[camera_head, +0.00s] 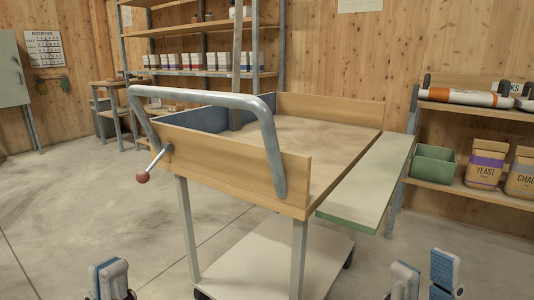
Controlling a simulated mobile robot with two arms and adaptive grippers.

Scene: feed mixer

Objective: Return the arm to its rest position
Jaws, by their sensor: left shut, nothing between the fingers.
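My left gripper (111,281) shows at the bottom left edge of the head view. Its fingers are together and hold nothing. My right gripper (425,277) shows at the bottom right edge, with its two fingers apart and nothing between them. Both grippers are low in front of the wooden feed mixer cart (235,173) and apart from it. The cart has a grey metal push bar (205,97) and a crank with a red knob (143,177). Most of both arms is out of view.
A pale green side board (370,185) juts from the cart's right side. A lower shelf (270,265) sits near the floor. A right rack holds a green bin (433,165) and a yeast bag (485,165). Shelves with tubs stand behind. The floor at left is clear.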

